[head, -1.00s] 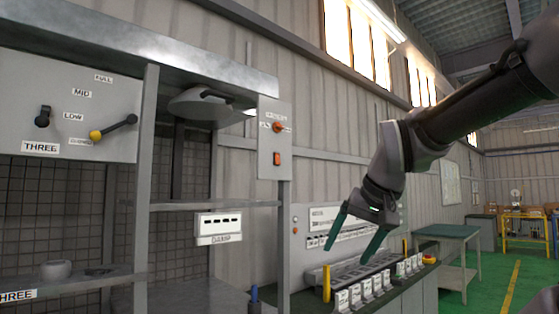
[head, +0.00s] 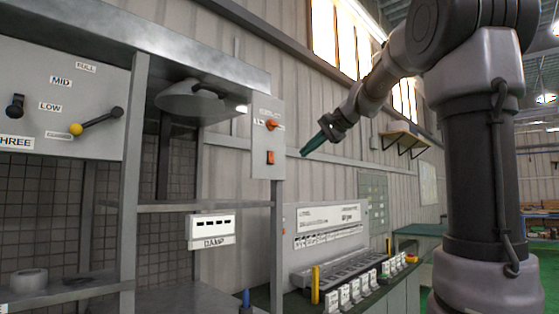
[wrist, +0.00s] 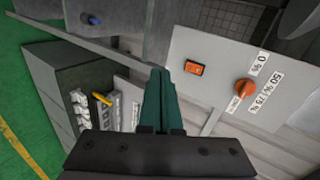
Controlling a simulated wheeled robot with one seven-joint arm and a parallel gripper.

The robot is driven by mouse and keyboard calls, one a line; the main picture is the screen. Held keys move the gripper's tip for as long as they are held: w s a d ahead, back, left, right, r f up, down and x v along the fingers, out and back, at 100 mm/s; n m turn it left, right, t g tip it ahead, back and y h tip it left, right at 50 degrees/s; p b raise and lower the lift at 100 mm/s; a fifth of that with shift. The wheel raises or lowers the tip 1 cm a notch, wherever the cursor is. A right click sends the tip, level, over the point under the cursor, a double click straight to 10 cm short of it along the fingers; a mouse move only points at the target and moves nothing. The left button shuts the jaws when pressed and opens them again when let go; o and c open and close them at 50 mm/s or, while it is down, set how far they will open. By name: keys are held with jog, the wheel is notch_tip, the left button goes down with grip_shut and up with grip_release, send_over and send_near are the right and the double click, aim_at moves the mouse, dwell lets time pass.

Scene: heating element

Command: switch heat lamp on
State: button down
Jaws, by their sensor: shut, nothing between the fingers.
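The heat lamp (head: 190,100) is a grey dome hung under the top of the metal rack. Its control plate (head: 266,172) on the rack's right post carries an orange rotary knob (head: 275,125) and an orange-red rocker switch (head: 270,157). In the wrist view the rocker switch (wrist: 194,68) and the knob (wrist: 244,90) with percent labels lie to the right of my fingers. My gripper (head: 304,152) has teal fingers that are shut and empty. It is to the right of the plate, near the switch's height, and appears apart from it.
A lever panel (head: 65,105) marked LOW, MID and FULL is at the left. A DAMP box (head: 212,229) is on the rack below the lamp. A bench with a row of white switches (head: 358,289) and a yellow post (head: 315,285) stands below my gripper.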

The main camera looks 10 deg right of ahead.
jog(key=w+d+r+m+t, duration=0.1)
jog(key=w+r, duration=0.2)
jog(key=w, duration=0.1)
jog(key=shift+w+d+r+y, duration=0.3)
jog(key=shift+d+r+y, duration=0.05)
jog(key=shift+y, duration=0.05)
jog(key=shift+w, duration=0.1)
send_near(272, 163)
jog(key=x, duration=0.5)
jog(key=shift+w+a+f, duration=0.25)
jog(key=shift+w, duration=0.35)
jog(key=shift+w+a+f, duration=0.1)
jog(key=shift+w+a, duration=0.05)
